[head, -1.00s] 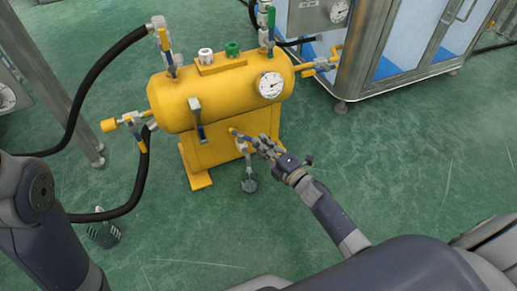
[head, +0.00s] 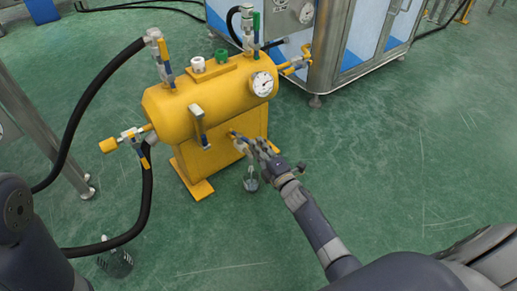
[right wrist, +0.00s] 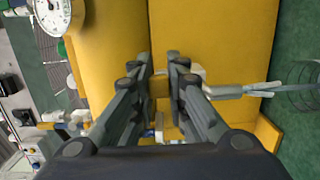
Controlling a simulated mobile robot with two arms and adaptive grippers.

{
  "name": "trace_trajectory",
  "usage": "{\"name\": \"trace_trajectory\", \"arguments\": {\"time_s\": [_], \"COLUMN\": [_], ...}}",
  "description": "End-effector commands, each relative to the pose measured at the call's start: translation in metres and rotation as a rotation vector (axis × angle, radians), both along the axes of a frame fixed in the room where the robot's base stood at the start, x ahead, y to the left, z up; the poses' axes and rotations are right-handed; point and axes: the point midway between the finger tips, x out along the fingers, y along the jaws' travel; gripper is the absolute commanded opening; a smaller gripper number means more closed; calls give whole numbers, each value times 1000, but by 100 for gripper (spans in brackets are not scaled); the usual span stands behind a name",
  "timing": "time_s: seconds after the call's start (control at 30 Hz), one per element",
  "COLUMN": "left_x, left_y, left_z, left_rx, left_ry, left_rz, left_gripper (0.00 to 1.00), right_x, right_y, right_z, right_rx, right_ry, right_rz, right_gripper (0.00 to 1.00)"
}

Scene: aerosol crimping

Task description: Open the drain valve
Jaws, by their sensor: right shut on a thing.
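The yellow tank (head: 180,113) stands on its yellow base (head: 215,158) in the head view. The drain valve (head: 238,143) sits low on the front of the base, with a pale outlet pointing down. My right gripper (head: 254,148) is at this valve and shut on it. In the right wrist view the fingers (right wrist: 165,80) close around the valve from both sides and hide most of it. A pale valve part (right wrist: 225,90) runs out to the right there. How far the valve's handle is turned cannot be told.
A small clear container (head: 250,184) stands on the floor below the valve. Black hoses (head: 90,95) run along the left. A pressure gauge (head: 262,84) is on the tank. The green floor at right is clear.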

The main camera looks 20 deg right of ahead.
Motion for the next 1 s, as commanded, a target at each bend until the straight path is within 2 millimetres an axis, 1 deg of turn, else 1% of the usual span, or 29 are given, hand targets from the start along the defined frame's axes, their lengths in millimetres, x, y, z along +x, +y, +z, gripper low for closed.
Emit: {"name": "trace_trajectory", "arguments": {"time_s": [0.27, 0.3, 0.37, 0.4, 0.77, 0.87, 1.0], "left_x": [0, 0, 0, 0, 1, 1, 1], "left_y": [0, 0, 0, 0, 1, 0, 0], "left_z": [0, 0, 0, 0, -1, -1, -1], "left_rx": [0, 0, -1, -1, 0, 0, 0], "left_ry": [1, 1, 1, 1, 4, 3, 3], "left_rz": [0, 0, 0, 0, 1, 0, 0], "left_gripper": [40, 40, 40, 40, 40, 40, 40], "right_x": [0, 0, 0, 0, -2, -9, -29], "right_y": [-1, -1, -1, -1, 0, -1, -3], "right_z": [-1, -1, -1, -1, 0, -1, -1], "right_rx": [1, 1, 1, 1, 0, 0, 1], "right_ry": [3, 3, 3, 3, 1, 2, 3], "right_rz": [-2, -2, -2, -2, -1, -1, -1], "right_gripper": [0, 16, 30, 34, 34, 34, 34]}}
